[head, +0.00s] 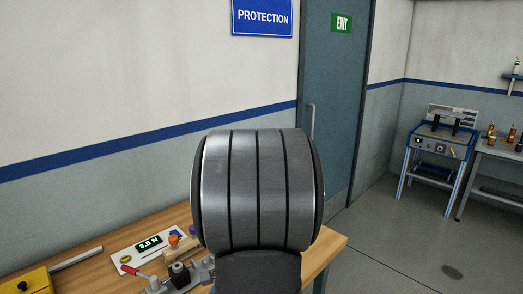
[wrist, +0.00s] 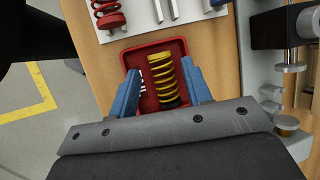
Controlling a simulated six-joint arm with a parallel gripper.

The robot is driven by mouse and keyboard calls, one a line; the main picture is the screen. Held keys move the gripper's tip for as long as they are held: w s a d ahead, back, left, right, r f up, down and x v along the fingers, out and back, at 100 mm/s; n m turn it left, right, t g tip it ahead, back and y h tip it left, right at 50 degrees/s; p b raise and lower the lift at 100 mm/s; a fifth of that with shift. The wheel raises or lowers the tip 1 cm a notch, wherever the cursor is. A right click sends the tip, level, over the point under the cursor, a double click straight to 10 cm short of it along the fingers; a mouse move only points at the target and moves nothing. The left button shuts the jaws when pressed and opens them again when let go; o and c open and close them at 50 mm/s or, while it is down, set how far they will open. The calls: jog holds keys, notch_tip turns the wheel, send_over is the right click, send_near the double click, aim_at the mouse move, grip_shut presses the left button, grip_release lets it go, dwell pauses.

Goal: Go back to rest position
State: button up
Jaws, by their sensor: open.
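My gripper (wrist: 162,84) shows in the wrist view, with its two blue fingers apart. A yellow spring with dark lower coils (wrist: 163,78) appears between the fingers, over a red tray (wrist: 176,46). I cannot tell whether the spring touches the tray floor or the fingers. In the head view my own large grey arm link fills the middle and hides what is behind it; the gripper does not show there.
A wooden bench (head: 328,242) holds a white board with a "3.8 N" display (head: 149,243), metal fixtures and a yellow box (head: 28,282). A red spring (wrist: 108,14) lies on a white board above the tray. Metal hardware (wrist: 268,36) stands at the right. Open floor lies beyond the bench.

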jog(key=v, duration=1.2)
jog(key=x, duration=1.2)
jog(key=shift+f, duration=0.15)
notch_tip(320, 180, up, 5)
jog(key=shift+r, duration=0.15)
jog(key=s+d+r, duration=0.3)
jog(key=d+r, duration=0.4)
jog(key=d, duration=0.4)
jog(key=w+f+n, duration=0.1)
jog(key=w+f, duration=0.1)
jog(key=w, duration=0.5)
jog(key=w+f+n+g, duration=0.1)
jog(key=w+f, duration=0.1)
jog(key=w, duration=0.5)
jog(key=w+f+n, duration=0.1)
jog(key=w+f, duration=0.1)
jog(key=w, duration=0.5)
jog(key=shift+d+f+n+g+h, duration=0.1)
jog(key=shift+f+n+g+h, duration=0.2)
jog(key=shift+f+h, duration=0.1)
jog(key=shift+w+f, duration=0.4)
jog(key=shift+w, duration=0.1)
